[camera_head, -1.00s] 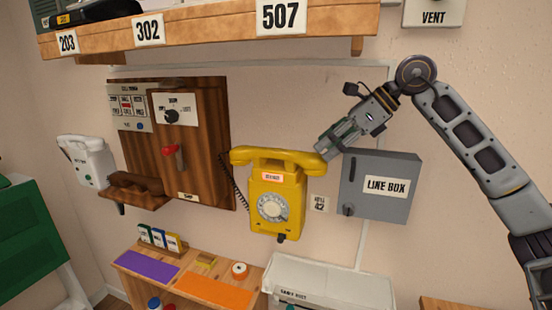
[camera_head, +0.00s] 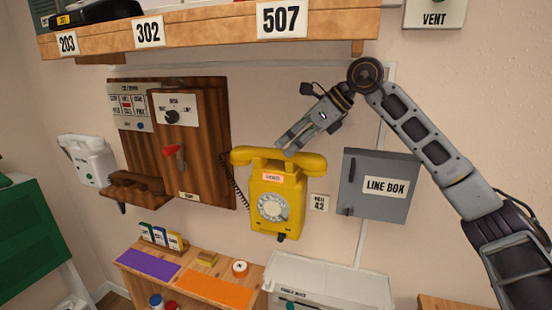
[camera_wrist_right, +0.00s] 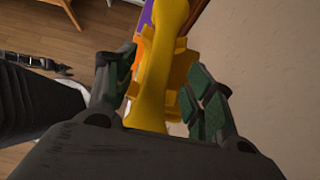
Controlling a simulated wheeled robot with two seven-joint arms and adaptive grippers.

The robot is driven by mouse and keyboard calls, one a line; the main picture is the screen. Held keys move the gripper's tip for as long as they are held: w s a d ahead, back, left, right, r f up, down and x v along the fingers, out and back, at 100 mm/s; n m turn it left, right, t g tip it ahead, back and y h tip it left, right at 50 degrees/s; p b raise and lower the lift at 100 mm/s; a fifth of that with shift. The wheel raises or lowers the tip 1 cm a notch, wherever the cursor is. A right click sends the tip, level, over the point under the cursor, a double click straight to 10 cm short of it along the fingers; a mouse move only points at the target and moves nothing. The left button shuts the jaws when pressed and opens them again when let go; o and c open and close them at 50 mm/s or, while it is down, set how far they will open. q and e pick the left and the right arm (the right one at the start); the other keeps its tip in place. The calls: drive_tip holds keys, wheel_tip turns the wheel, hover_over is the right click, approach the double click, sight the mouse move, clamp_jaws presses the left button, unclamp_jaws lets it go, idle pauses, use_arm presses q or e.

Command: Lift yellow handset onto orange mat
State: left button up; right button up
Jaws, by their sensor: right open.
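The yellow handset (camera_head: 280,156) rests across the top of the yellow wall phone (camera_head: 276,205). My right gripper (camera_head: 283,143) is open just above the middle of the handset. In the right wrist view, the handset (camera_wrist_right: 152,95) runs between the two green-padded fingers of my right gripper (camera_wrist_right: 160,100), with a gap to the finger on the right. Contact with the left finger is hard to tell. The orange mat (camera_head: 215,290) lies on the wooden shelf below the phone, to its left. My left gripper is not in view.
A grey line box (camera_head: 378,186) is on the wall right of the phone. A wooden phone panel (camera_head: 205,140) is to the left. A purple mat (camera_head: 148,264), a tape roll (camera_head: 240,268) and small cards share the low shelf. An upper shelf (camera_head: 215,30) overhangs.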

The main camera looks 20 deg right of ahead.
sight(276, 150)
idle(0.4)
drive_tip(key=shift+w+a, duration=0.25)
drive_tip(key=shift+a, duration=0.1)
drive_tip(key=shift+x, duration=2.6)
drive_tip(key=shift+r, duration=0.1)
clamp_jaws()
